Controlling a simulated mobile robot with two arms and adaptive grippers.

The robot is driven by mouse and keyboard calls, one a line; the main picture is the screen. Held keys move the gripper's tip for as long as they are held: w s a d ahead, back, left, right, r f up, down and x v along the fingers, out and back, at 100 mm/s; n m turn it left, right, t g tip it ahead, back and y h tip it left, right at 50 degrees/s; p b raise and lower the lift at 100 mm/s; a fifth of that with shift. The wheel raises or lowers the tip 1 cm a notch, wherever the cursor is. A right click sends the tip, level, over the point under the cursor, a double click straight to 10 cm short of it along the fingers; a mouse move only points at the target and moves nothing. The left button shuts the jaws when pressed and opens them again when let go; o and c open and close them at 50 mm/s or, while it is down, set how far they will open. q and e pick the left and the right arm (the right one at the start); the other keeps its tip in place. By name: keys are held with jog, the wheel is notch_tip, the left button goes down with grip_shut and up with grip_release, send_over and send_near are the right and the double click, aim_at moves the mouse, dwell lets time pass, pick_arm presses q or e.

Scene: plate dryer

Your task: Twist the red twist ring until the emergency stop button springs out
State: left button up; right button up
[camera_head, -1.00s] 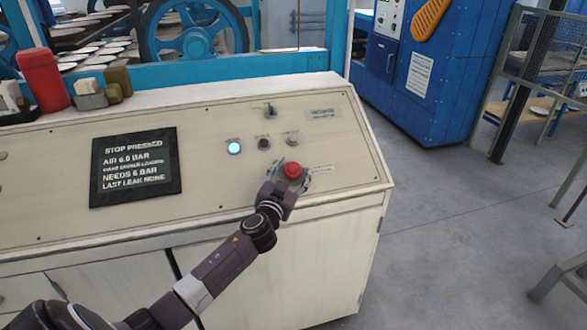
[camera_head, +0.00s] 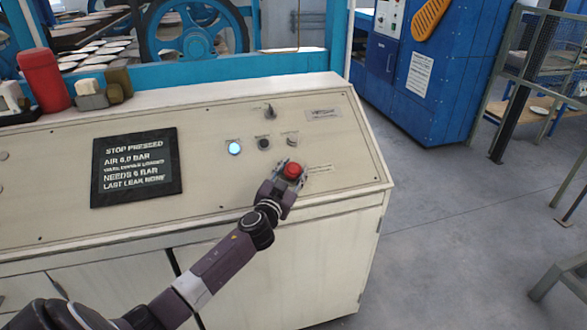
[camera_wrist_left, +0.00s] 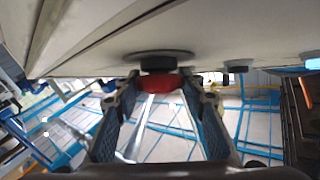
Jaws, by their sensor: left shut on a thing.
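The red emergency stop button with its twist ring (camera_head: 292,171) sits on the right part of the sloping cream panel. In the left wrist view the red twist ring (camera_wrist_left: 165,83) shows below a dark round collar (camera_wrist_left: 160,62). My left gripper (camera_head: 291,175) is at the button, with one finger on each side of the red ring, shut on it. In the left wrist view the two fingers (camera_wrist_left: 163,90) flank the ring. How far the ring is turned cannot be told. My right gripper is not in view.
The panel (camera_head: 230,190) carries a lit white-blue lamp (camera_head: 235,148), a black button (camera_head: 263,143), another knob (camera_head: 292,138) and a switch (camera_head: 269,111). A black display (camera_head: 136,167) reads "STOP PRESSED". A red container (camera_head: 43,80) stands at the back left.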

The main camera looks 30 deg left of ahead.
pick_arm(q)
jog(key=m+h+p, duration=0.1)
jog(key=p, duration=0.1)
jog(key=m+h+p, duration=0.2)
jog(key=m+g+h+p, duration=0.1)
jog(key=m+h+p, duration=0.1)
jog(key=shift+a+r, duration=0.1)
jog(key=shift+r, duration=0.25)
jog(key=m+g+h+p, duration=0.1)
jog(key=m+h+p, duration=0.1)
jog(key=shift+f+h+p, duration=0.1)
jog(key=shift+h+p, duration=0.2)
jog(key=shift+p, duration=0.1)
jog(key=shift+f+m+g+h+p, duration=0.2)
jog(key=shift+m+g+h+p, duration=0.15)
jog(key=shift+m+h, duration=0.2)
jog(key=shift+s, duration=0.1)
jog(key=shift+f, duration=0.1)
jog(key=o, duration=1.2)
